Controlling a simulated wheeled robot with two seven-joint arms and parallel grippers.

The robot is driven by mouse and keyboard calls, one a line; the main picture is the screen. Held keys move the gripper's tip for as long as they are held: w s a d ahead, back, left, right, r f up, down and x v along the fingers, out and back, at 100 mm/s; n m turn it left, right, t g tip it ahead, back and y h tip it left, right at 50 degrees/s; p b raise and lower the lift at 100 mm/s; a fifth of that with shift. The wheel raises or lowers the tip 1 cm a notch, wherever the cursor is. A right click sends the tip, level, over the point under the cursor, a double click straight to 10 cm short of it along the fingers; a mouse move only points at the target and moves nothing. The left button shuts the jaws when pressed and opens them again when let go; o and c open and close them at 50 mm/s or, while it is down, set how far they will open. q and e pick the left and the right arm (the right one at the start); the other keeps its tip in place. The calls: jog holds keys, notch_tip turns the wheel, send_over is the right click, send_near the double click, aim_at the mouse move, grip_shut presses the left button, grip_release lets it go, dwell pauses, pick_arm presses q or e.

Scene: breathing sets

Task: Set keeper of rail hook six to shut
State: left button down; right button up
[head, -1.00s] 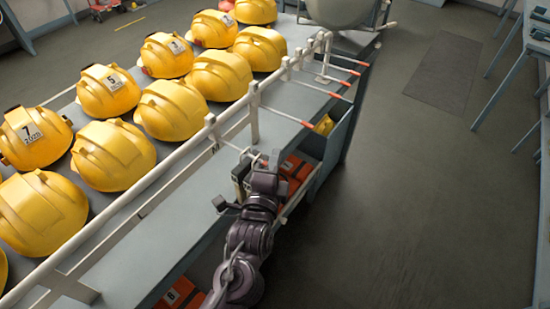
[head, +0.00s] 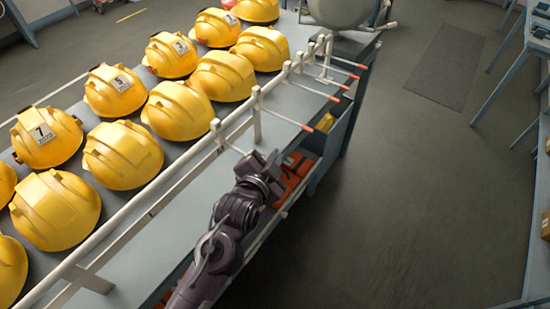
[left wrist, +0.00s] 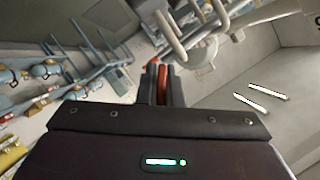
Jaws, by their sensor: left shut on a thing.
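A white rail (head: 195,160) runs along the bench edge, with several thin white hooks that end in orange tips (head: 307,128). My left gripper (head: 264,168) is at the near hook (head: 233,147), beside the bench's edge. It hides that hook's outer end. In the left wrist view my left gripper (left wrist: 163,84) is shut on a narrow red-orange piece (left wrist: 163,86), which looks like a hook's tip or keeper. Pale curved bars (left wrist: 172,35) show just beyond the fingers. No hook number is readable, and the keeper's position cannot be told. My right gripper is not in view.
Yellow helmets (head: 122,154) stand in rows on the grey bench (head: 180,220) behind the rail. Orange items (head: 296,170) lie on a shelf below the bench.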

pick_arm(q)
jog(key=n, duration=0.1)
jog(key=n+g+h, duration=0.1)
jog(key=n, duration=0.1)
jog(key=shift+w+a+r+g, duration=0.2)
jog(key=shift+w+a+g, duration=0.05)
jog(key=shift+a+g, duration=0.1)
jog(key=shift+h, duration=0.3)
dwell(0.3)
jog(key=c, duration=1.6)
grip_release()
jog(key=shift+s, duration=0.1)
jog(key=b+v, duration=0.3)
jog(key=v, duration=0.4)
jog(key=shift+s+a+r, duration=0.15)
jog(key=shift+s+a, duration=0.05)
